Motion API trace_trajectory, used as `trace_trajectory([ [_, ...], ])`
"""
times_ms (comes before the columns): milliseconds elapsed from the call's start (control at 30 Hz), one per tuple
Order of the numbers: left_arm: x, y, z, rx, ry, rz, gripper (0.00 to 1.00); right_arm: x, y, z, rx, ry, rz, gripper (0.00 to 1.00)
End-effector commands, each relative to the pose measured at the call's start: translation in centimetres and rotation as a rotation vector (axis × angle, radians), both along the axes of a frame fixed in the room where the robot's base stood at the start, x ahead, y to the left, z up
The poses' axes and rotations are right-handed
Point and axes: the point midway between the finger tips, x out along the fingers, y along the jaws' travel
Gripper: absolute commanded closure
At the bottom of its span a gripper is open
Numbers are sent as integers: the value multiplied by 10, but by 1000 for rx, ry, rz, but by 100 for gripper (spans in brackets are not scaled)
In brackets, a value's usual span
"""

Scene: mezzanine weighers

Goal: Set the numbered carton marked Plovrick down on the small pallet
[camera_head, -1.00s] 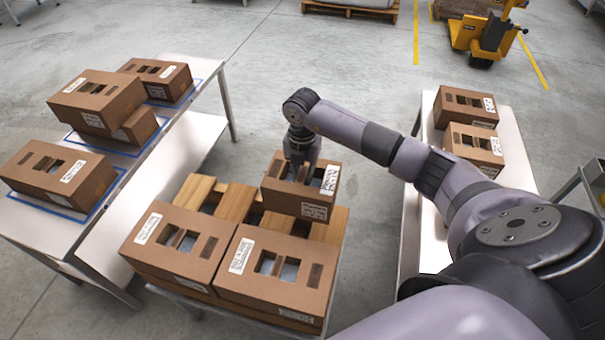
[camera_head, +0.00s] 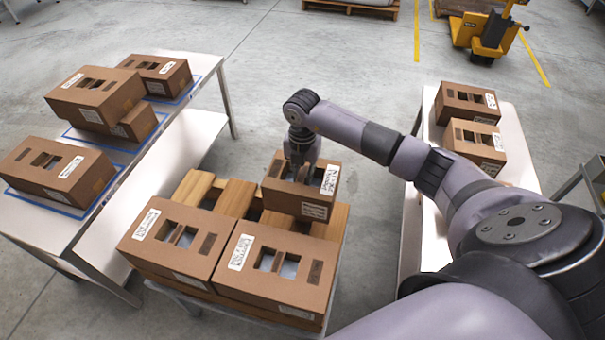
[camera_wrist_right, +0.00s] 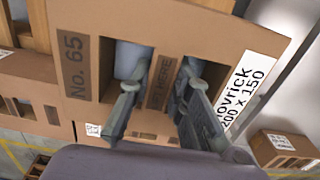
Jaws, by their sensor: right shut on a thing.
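The Plovrick carton (camera_head: 292,202) is brown, with a white label and two hand openings in its top. In the right wrist view the carton (camera_wrist_right: 85,25) shows "No. 65" and a label ending "ovrick". My right gripper (camera_head: 301,168) is shut on the carton's middle strip between the openings; its fingers (camera_wrist_right: 158,105) reach into them. The carton is over the back right of the small wooden pallet (camera_head: 238,198); I cannot tell whether it touches the slats. Two other cartons (camera_head: 180,240) (camera_head: 275,270) lie on the pallet's front half. My left gripper is not in view.
A white table (camera_head: 150,170) at the left bears several cartons (camera_head: 60,172) on blue-outlined spots. Another table (camera_head: 420,225) at the right holds two cartons (camera_head: 467,105). Bare slats show at the pallet's back left. A yellow pallet truck (camera_head: 483,35) stands far back.

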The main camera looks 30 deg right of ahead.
Motion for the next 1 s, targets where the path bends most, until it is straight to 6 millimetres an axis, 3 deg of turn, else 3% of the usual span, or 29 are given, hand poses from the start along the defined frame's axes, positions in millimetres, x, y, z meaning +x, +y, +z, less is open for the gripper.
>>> trace_trajectory([
  [1000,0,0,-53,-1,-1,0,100,0,0,-73,-1,1,1,100],
])
